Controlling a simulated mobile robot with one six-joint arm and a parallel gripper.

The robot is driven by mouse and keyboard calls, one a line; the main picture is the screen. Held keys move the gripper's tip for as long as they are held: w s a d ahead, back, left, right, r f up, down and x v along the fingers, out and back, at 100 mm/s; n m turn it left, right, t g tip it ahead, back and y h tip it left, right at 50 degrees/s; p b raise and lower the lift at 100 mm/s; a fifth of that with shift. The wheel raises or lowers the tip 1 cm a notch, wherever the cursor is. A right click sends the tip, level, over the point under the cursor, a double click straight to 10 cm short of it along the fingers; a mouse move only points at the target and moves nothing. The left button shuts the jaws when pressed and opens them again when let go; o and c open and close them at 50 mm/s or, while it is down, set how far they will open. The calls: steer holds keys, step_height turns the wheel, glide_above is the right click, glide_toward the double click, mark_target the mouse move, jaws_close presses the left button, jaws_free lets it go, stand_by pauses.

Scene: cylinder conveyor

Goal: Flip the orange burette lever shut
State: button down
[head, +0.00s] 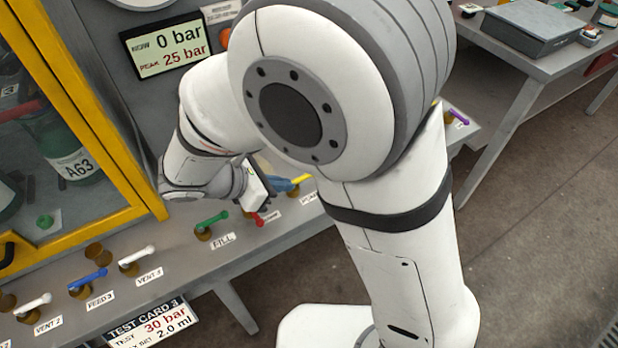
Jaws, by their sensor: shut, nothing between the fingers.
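I cannot make out an orange lever in the head view; my arm covers part of the lever row. My gripper (270,187) is small and partly hidden beyond my forearm, low over the bench ledge. It is shut with nothing held. A red lever (257,219) points down just below it, and a yellow lever (301,179) lies close to its right. A blue piece shows between gripper and yellow lever; I cannot tell which it belongs to. I cannot tell whether the gripper touches any lever.
A green lever (212,219) marked FILL, a white lever (137,254) and a blue lever (88,280) stand to the left. A purple lever (458,116) is right of my arm. A yellow-framed cabinet (107,130) and pressure display (168,47) stand behind.

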steer(key=b+x, duration=0.1)
steer(key=x, duration=0.7)
steer(key=shift+w+d+f, duration=0.1)
steer(key=shift+d+f, duration=0.15)
steer(key=shift+f, duration=0.1)
steer(key=d, duration=0.1)
steer(key=w+d, duration=0.2)
steer(key=shift+r, duration=0.25)
steer(key=shift+w+d, duration=0.2)
steer(key=shift+d, duration=0.05)
